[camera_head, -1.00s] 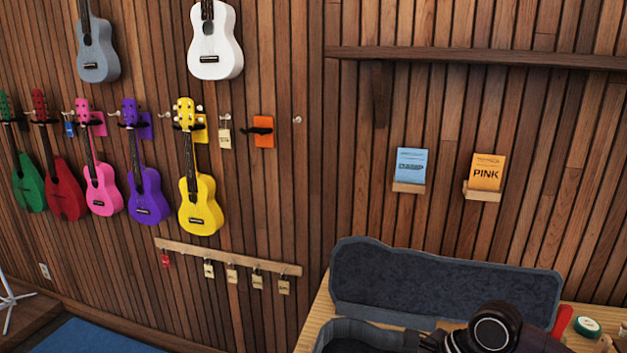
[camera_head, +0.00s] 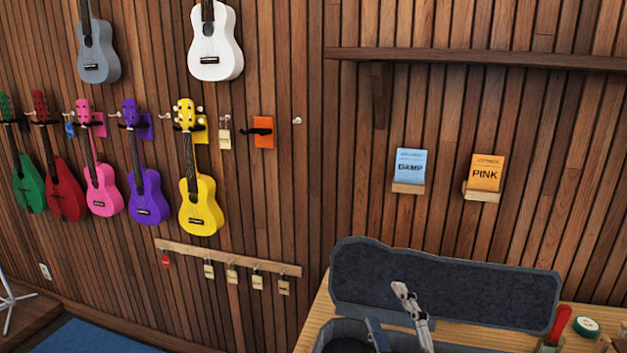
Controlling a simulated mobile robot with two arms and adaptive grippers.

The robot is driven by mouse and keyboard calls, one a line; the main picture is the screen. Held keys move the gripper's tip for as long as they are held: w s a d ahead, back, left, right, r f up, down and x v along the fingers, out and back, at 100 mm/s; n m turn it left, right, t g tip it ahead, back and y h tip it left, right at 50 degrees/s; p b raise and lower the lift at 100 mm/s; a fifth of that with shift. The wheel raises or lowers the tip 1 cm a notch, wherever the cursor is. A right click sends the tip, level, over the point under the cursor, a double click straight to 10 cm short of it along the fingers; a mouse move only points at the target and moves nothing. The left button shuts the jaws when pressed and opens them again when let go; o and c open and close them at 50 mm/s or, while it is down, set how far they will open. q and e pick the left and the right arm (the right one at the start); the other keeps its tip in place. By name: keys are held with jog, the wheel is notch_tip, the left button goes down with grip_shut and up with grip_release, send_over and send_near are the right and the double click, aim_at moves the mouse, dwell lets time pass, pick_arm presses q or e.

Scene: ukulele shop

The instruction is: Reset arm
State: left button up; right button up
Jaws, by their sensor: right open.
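My right gripper (camera_head: 387,306) shows at the bottom of the head view, in front of the open ukulele case (camera_head: 345,285). The rest of that arm is below the picture's edge. The case stands on a wooden table (camera_head: 318,318) with its dark blue-grey lid raised; its lower half is mostly cut off. I cannot tell whether the gripper touches the case. My left gripper is not in view.
A red-handled tool (camera_head: 558,324) and a green roll (camera_head: 586,327) lie right of the case. Several ukuleles, including a yellow one (camera_head: 200,207), hang on the slatted wall. A blue card (camera_head: 409,168) and orange card (camera_head: 486,172) sit on small holders below a shelf (camera_head: 480,58).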

jog(key=s+d+f+m+g+h, duration=0.3)
jog(key=s+d+f+m+g, duration=0.15)
jog(key=f, duration=0.35)
jog(key=s+d+f+m+g+h, duration=0.25)
jog(key=f+m, duration=0.25)
jog(key=f, duration=0.4)
jog(key=s+f+m+g+y, duration=0.15)
jog(key=s+f+g, duration=0.35)
jog(key=s, duration=0.6)
jog(key=s+f+m+g, duration=0.35)
jog(key=s+f, duration=0.35)
jog(key=s, duration=0.3)
jog(key=s+f+g, duration=0.2)
jog(key=s+f, duration=0.1)
jog(key=f, duration=2.5)
jog(key=s+d+f+n, duration=0.1)
jog(key=s+d+f, duration=0.1)
jog(key=s+f, duration=1.2)
jog(key=shift+s+d+f+g, duration=0.2)
jog(key=shift+s+d+g, duration=0.2)
jog(key=shift+s, duration=0.3)
jog(key=shift+s+d+f, duration=0.1)
jog(key=shift+s+f, duration=0.05)
jog(key=shift+s, duration=0.35)
jog(key=shift+c, duration=0.3)
